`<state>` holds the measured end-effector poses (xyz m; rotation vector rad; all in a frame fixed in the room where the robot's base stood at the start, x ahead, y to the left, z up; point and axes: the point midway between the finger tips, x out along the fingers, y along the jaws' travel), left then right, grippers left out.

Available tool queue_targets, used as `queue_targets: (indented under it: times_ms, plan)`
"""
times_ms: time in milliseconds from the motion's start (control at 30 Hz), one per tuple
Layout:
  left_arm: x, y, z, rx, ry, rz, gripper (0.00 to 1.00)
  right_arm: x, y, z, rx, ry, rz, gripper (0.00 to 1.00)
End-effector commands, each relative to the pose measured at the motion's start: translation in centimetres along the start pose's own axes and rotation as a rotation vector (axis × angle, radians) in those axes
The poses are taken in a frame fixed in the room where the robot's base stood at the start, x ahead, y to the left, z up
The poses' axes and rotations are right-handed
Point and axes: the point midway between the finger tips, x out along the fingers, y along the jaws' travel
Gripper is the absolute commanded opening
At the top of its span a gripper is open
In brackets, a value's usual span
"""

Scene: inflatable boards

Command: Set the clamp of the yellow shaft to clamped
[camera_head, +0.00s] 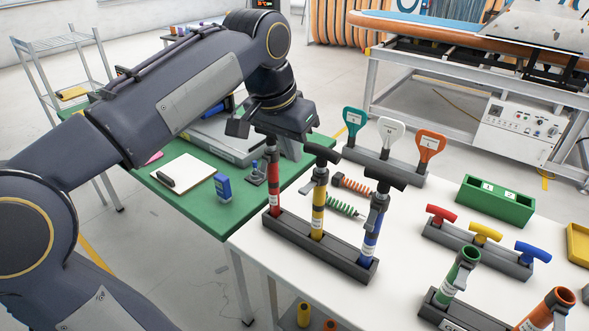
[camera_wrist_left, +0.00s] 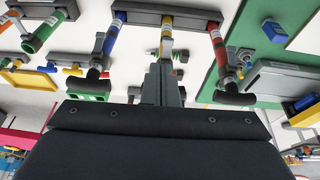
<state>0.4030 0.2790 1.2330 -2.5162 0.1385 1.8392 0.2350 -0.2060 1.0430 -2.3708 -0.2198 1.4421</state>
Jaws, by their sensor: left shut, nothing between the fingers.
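The yellow shaft (camera_head: 318,212) stands upright in the middle slot of a black rack (camera_head: 300,240), between a red shaft (camera_head: 272,185) and a blue shaft (camera_head: 371,240). It has a black T-handle (camera_head: 322,153) on top and a grey clamp collar (camera_head: 321,176) below it; whether the clamp is open or closed cannot be told. My left gripper (camera_head: 291,150) is above and behind the rack, left of the yellow handle. In the left wrist view, the gripper's shut, empty fingers (camera_wrist_left: 160,78) partly cover the yellow shaft (camera_wrist_left: 167,40). My right gripper is not in view.
Teal, white and orange paddles (camera_head: 391,132) stand in a holder behind the rack. Coil springs (camera_head: 345,206) lie between. A T-handle rack (camera_head: 480,248), a green box (camera_head: 495,200) and pump-like tubes (camera_head: 460,270) stand at right. A green table (camera_head: 190,215) adjoins at left.

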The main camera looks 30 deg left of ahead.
Motion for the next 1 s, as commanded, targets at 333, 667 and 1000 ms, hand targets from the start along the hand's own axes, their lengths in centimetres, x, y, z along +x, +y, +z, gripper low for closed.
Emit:
queue_targets:
  times_ms: [333,667,1000]
  plan:
    - [-1.9,-0.5,-3.0,0.005,-0.024,-0.036,0.0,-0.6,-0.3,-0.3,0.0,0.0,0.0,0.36]
    - [-1.6,-0.5,-3.0,0.005,-0.023,-0.035,0.0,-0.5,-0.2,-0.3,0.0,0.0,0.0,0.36]
    - [4.1,-0.7,-2.7,0.004,-0.028,-0.034,0.0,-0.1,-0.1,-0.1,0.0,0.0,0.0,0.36]
